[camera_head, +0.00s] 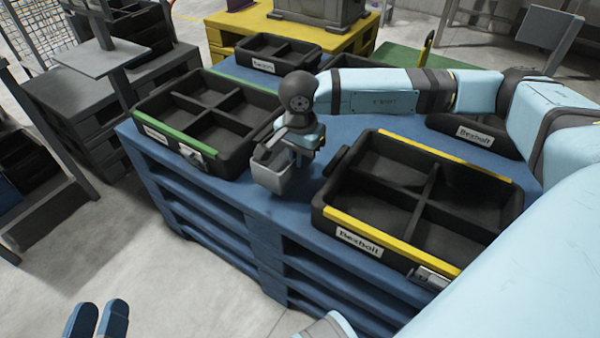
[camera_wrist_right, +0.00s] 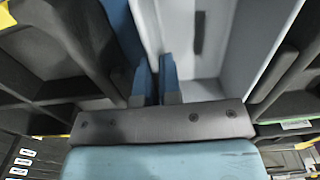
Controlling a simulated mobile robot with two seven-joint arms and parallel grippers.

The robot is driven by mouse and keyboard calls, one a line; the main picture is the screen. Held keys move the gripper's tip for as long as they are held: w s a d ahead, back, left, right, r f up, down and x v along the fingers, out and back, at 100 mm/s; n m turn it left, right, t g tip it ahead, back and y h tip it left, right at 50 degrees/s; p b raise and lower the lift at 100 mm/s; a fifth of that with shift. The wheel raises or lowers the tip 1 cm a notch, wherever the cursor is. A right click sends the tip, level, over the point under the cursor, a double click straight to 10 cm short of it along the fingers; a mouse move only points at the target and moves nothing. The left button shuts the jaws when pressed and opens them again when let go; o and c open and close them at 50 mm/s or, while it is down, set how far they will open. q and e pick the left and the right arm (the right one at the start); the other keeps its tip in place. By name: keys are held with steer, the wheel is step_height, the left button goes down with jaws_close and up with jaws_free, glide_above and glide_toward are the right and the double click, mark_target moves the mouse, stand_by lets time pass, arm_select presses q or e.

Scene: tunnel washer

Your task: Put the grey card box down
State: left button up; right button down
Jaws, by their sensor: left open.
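The grey card box (camera_head: 287,178) is small, light grey and open-topped. It is in the gap between the green-edged and yellow-edged black trays, at the front of the blue pallet stack. I cannot tell whether its bottom touches the pallet. My right gripper (camera_head: 293,150) is above it. In the right wrist view, the two blue fingers (camera_wrist_right: 154,78) are on either side of one wall of the box (camera_wrist_right: 215,50), and its inside looks empty apart from a dark slot-like mark. My left gripper (camera_head: 97,318) is open and empty at the bottom left, away from the pallets.
The green-edged tray (camera_head: 190,85) is left of the box, the yellow-edged tray (camera_head: 335,222) right of it; both have empty compartments. More black trays stand behind (camera_head: 262,66) and at right (camera_head: 470,133). Some blue pallet top (camera_head: 345,128) is bare behind the box.

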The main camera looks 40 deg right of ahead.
mark_target(300, 174)
arm_select(q)
step_height(300, 174, down, 2)
steer(key=shift+d+f+g+b, duration=0.1)
steer(key=shift+g+b, duration=0.3)
steer(key=shift+b, duration=0.15)
arm_select(e)
step_height(300, 174, down, 5)
steer(key=shift+r, duration=0.2)
steer(key=shift+f, duration=0.15)
steer(key=c, duration=1.3)
jaws_free()
arm_select(q)
steer(key=shift+f, duration=0.2)
arm_select(e)
steer(key=shift+r, duration=0.3)
step_height(300, 174, up, 12)
steer(key=p, duration=0.4)
steer(key=shift+f, duration=0.1)
arm_select(q)
step_height(300, 174, up, 7)
steer(key=t, duration=0.2)
steer(key=shift+a+f+t, duration=0.2)
steer(key=shift+a+t, duration=0.05)
steer(key=shift+t, duration=0.05)
